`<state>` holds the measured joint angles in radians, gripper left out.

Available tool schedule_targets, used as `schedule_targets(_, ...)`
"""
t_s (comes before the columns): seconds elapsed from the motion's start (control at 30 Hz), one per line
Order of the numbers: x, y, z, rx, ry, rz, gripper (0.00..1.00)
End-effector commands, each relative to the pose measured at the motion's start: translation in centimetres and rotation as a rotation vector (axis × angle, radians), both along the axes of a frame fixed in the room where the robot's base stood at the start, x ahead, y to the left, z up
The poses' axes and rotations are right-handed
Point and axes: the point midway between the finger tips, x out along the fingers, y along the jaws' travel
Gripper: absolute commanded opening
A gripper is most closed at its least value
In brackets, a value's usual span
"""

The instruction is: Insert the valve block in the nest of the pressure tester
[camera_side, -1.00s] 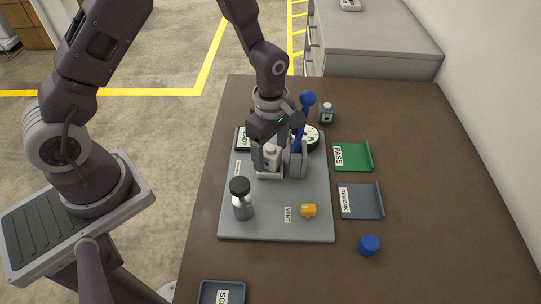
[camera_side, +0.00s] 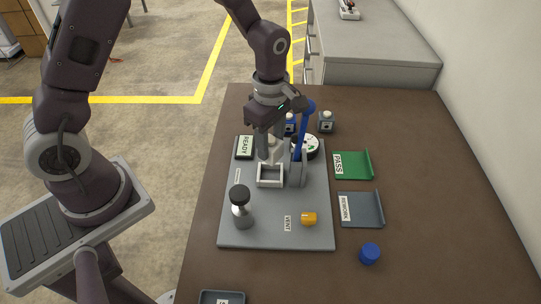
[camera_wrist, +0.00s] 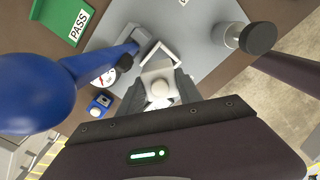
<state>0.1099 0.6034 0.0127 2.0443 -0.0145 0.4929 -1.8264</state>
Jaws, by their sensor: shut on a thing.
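The pressure tester's nest (camera_side: 270,183) is a pale square frame on the grey base plate (camera_side: 312,232); it looks empty. It also shows in the wrist view (camera_wrist: 172,47), just beyond the held block. My gripper (camera_side: 271,150) is shut on the valve block, a light grey block with a round white knob (camera_wrist: 158,78). The block is on the far side of the nest in the side view, apart from its opening, and mostly hidden by my fingers there. Its height above the plate is hard to tell. My gripper also shows in the wrist view (camera_wrist: 159,92).
A blue ball-topped lever (camera_side: 304,130) stands close right of my gripper, beside a gauge (camera_side: 312,146). Two other blocks (camera_side: 326,122) (camera_wrist: 100,103) stand behind. PASS (camera_side: 352,165) and REWORK (camera_side: 360,209) trays lie right.

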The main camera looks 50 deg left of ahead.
Motion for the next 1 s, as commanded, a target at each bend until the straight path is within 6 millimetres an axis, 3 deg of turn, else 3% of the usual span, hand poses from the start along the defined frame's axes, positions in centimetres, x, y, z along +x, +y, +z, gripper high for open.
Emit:
schedule_targets(0.03,0.2,0.0,1.8,0.000,-0.009,-0.001,0.00)
schedule_targets(0.2,0.1,0.0,7.0,-0.002,-0.007,-0.001,0.00)
schedule_targets(0.33,0.0,0.0,10.0,-0.001,-0.005,-0.001,0.00)
schedule_targets(0.47,0.0,0.0,11.8,-0.001,-0.002,-0.008,0.00)
schedule_targets(0.57,0.0,0.0,11.9,0.001,0.002,-0.107,0.00)
schedule_targets(0.63,0.1,0.0,11.2,0.002,0.004,-0.269,0.00)
schedule_targets(1.0,0.3,0.1,6.2,0.002,0.007,-1.364,0.00)
